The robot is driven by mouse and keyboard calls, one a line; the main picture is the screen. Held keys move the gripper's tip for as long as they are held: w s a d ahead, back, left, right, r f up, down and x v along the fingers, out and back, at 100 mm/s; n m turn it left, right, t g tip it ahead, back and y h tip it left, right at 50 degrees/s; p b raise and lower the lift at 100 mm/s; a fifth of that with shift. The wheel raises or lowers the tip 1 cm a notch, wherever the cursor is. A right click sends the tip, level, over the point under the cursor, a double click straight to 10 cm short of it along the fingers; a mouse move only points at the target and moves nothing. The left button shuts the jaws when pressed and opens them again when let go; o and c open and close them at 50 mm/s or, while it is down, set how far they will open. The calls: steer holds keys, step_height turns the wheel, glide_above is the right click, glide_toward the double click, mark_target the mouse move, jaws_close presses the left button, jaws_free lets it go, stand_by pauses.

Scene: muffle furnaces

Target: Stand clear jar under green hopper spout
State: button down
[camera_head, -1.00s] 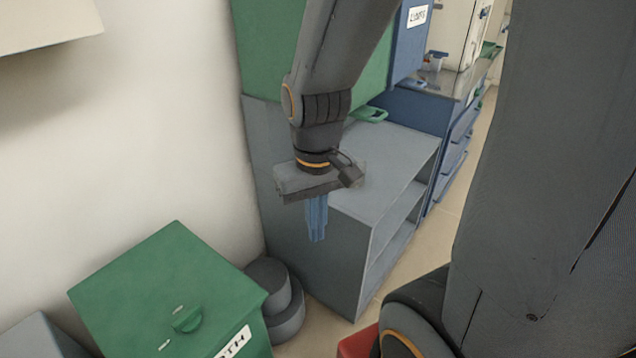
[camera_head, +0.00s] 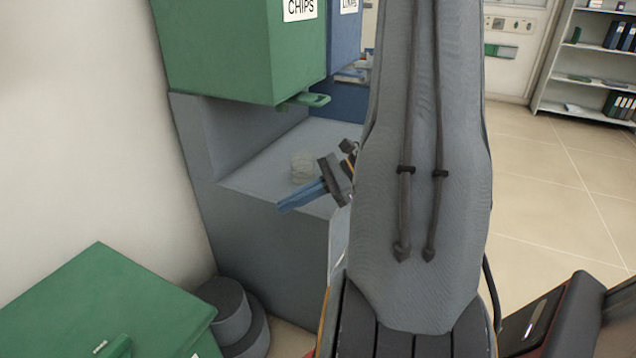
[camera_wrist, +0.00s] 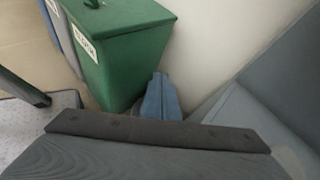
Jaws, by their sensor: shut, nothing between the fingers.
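The clear jar (camera_head: 303,167) stands upright on the grey shelf (camera_head: 255,172), below the green hopper (camera_head: 225,50) labelled CHIPS. In the head view it appears straight under the hopper's green spout (camera_head: 305,100), with a gap between them; its exact depth alignment is hard to tell. My gripper (camera_head: 284,206) has its blue fingers shut and empty, pointing left near the shelf's front edge, in front of the jar and apart from it. The blue fingers also show in the wrist view (camera_wrist: 161,98), where the jar is not seen.
A blue hopper (camera_head: 344,40) stands right of the green one. A green lidded bin (camera_head: 110,305) is at front left, also in the wrist view (camera_wrist: 130,60). Dark grey round objects (camera_head: 235,315) lie beside it. Open floor (camera_head: 545,190) is at right.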

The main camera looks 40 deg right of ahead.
steer(key=d+f+m+t, duration=0.1)
steer(key=d+t, duration=0.1)
steer(key=d, duration=0.1)
steer(key=d+f+m+t+h+b, duration=0.1)
steer(key=d+m+t, duration=0.1)
steer(key=d, duration=0.2)
steer(key=w+d+f+m+t+b, duration=0.1)
steer(key=d+m, duration=0.1)
steer(key=d, duration=0.2)
steer(key=shift+d+t+h, duration=0.25)
steer(key=shift+t+h, duration=0.05)
steer(key=shift+t, duration=0.1)
steer(key=s+d+f+m+t+h+b, duration=0.25)
steer(key=d+m+t+h, duration=0.2)
steer(key=d, duration=0.75)
steer(key=b, duration=0.1)
glide_toward(311, 167)
steer(key=shift+m+t, duration=0.25)
steer(key=shift+m, duration=0.2)
steer(key=x, duration=0.6)
steer(key=shift+w+f, duration=0.2)
steer(key=shift+f, duration=0.1)
